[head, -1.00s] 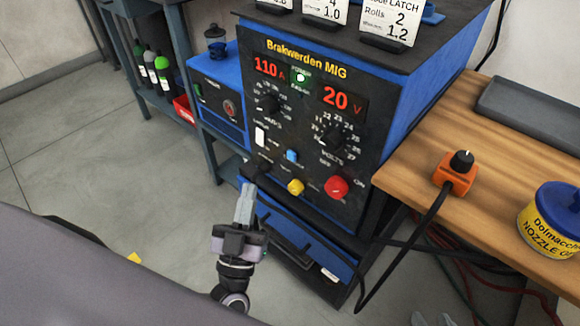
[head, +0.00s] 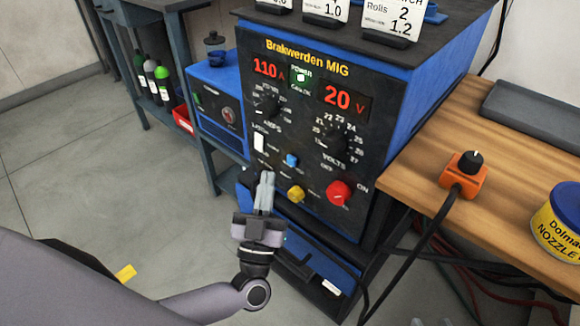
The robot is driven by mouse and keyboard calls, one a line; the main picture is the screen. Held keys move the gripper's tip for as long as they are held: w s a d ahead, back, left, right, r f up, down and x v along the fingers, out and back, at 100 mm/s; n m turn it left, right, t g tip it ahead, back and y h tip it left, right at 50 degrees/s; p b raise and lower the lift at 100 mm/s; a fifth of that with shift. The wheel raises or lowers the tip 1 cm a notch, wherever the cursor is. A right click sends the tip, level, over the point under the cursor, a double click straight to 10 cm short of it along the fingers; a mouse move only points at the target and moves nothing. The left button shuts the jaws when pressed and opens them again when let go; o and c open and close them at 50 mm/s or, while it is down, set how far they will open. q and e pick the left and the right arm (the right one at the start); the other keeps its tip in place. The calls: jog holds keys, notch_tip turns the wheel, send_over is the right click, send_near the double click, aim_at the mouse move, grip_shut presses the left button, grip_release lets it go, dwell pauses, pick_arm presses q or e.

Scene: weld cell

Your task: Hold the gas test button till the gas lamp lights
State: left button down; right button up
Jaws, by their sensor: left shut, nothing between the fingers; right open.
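The welder's front panel (head: 312,130) carries a blue button (head: 291,160), a yellow knob (head: 296,194) and a red knob (head: 339,193). The small print is too blurred to tell which is the gas test button. A green lamp (head: 301,77) glows beside the word POWER; the gas lamp (head: 300,88) just below looks dark. My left gripper (head: 265,178) is shut and empty, its tips in front of the lower panel, below and left of the blue button. Contact cannot be told. Pale grey tips at the bottom edge seem to be my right gripper (head: 432,322), open.
A wooden bench (head: 425,165) stands at the right with an orange box (head: 464,178) and a blue-yellow tin (head: 566,222). Cables hang below its edge. A blue unit (head: 215,100) stands left of the welder.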

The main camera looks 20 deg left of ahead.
aim_at(292, 161)
pick_arm(q)
jog(key=w, duration=0.1)
jog(key=w+d, duration=0.1)
jog(key=shift+w, duration=0.35)
pick_arm(e)
jog(key=shift+w+a+r+y, duration=0.2)
jog(key=shift+a+r+y, duration=0.1)
jog(key=shift+a, duration=0.15)
dwell(1.4)
pick_arm(q)
jog(key=shift+w+d, duration=0.15)
jog(key=shift+w, duration=0.25)
jog(key=shift+w+d+b, duration=0.15)
jog(key=shift+w+b, duration=0.25)
jog(key=shift+w, duration=0.05)
pick_arm(e)
jog(key=shift+f, duration=0.2)
dwell(0.4)
pick_arm(q)
jog(key=shift+s, duration=0.1)
pick_arm(e)
jog(key=shift+r, duration=0.1)
dwell(1.7)
pick_arm(q)
jog(key=shift+s+a+p, duration=0.3)
jog(key=shift+s+p, duration=0.3)
jog(key=shift+s, duration=0.15)
pick_arm(e)
jog(key=shift+r, duration=0.5)
